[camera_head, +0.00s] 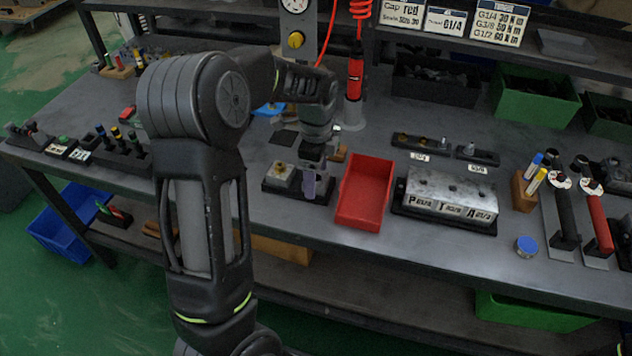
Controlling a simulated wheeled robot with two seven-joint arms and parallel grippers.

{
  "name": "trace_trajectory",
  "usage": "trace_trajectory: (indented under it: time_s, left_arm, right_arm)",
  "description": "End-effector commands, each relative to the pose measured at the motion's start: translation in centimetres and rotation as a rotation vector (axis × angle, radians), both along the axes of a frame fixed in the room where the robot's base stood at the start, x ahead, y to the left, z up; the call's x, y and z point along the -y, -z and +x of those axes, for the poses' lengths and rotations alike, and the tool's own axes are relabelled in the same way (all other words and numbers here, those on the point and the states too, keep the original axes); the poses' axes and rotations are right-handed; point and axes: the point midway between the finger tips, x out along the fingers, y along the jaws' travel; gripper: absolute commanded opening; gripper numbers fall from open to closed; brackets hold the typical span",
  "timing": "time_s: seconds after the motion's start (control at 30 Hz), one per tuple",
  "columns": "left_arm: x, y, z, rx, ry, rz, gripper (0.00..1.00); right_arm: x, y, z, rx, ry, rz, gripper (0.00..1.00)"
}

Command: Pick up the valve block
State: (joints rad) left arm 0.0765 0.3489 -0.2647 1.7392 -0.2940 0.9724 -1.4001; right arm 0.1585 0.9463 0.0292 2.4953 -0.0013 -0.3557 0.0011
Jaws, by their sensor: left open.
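A silver metal block (450,188) with port labels on its front lies on a black base at the right of the red tray. A smaller pale block (282,175) with a brownish spot on top sits on a black plate (273,190) left of the red tray. I cannot tell for certain which one is the valve block. My left gripper (309,182) points down at the right side of the smaller block, over the black plate. It is open; its fingers partly overlap in this view. Whether it touches the block cannot be told. My right gripper is not in view.
The red tray (365,192) looks empty and stands close right of my left gripper. Torque wrenches (598,225) and a blue cap (526,246) lie at the right.

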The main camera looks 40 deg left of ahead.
Motion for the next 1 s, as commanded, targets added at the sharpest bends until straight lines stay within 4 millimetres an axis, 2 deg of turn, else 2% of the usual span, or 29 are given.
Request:
trace_trajectory:
  time_s: [0.57, 1.0]
  left_arm:
    - [-0.01, 0.06, 0.01, 0.001, 0.0, 0.0, 0.75]
    - [0.0, 0.05, 0.01, 0.001, 0.001, 0.0, 0.41]
  right_arm:
    - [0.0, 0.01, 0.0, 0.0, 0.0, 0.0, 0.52]
    - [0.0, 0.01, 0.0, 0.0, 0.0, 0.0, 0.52]
